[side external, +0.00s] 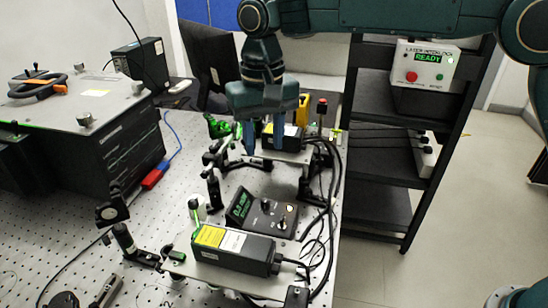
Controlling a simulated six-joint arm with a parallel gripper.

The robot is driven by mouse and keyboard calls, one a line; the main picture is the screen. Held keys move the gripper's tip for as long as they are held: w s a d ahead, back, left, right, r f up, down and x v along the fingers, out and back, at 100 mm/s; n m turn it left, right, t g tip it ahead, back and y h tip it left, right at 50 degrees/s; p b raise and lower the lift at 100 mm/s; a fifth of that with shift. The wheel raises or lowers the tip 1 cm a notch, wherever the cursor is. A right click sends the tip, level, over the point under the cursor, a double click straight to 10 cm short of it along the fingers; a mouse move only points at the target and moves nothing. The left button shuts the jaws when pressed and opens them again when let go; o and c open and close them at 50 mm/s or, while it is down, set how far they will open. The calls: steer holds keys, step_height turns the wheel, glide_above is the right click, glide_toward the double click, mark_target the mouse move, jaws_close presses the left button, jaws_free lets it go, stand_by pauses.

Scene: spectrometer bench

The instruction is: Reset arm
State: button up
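My gripper (264,148) hangs fingers-down above the back of the optical bench, at the end of my dark green arm. Its two blue fingers stand apart. No held object is clear between them; a small black device with a yellow label (290,136) shows around and behind the right finger. I cannot tell whether the fingers touch it.
A black laser box with a yellow label (234,249) and a black controller (266,216) stand in front, with cables to the right. A large black spectrometer box (97,138) is at left. A shelf rack (392,140) carries an interlock box reading READY (425,66).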

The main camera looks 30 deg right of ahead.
stand_by(0.3)
steer(key=s+d+r+t, duration=0.1)
steer(key=s+d+r, duration=0.3)
steer(key=s+d, duration=0.3)
steer(key=s+d+r+t, duration=0.2)
steer(key=s+d+r, duration=0.2)
steer(key=d, duration=0.5)
steer(key=s+d+f+t, duration=0.1)
steer(key=s+d+f, duration=0.1)
steer(key=s, duration=0.4)
steer(key=s+d+f, duration=0.1)
steer(key=s+d, duration=0.3)
steer(key=s, duration=0.2)
steer(key=s+d+f+n+t, duration=0.1)
steer(key=s+d+f, duration=0.1)
steer(key=s, duration=0.4)
steer(key=shift+d+f+t, duration=0.3)
steer(key=shift+d+f, duration=0.05)
steer(key=shift+d, duration=0.55)
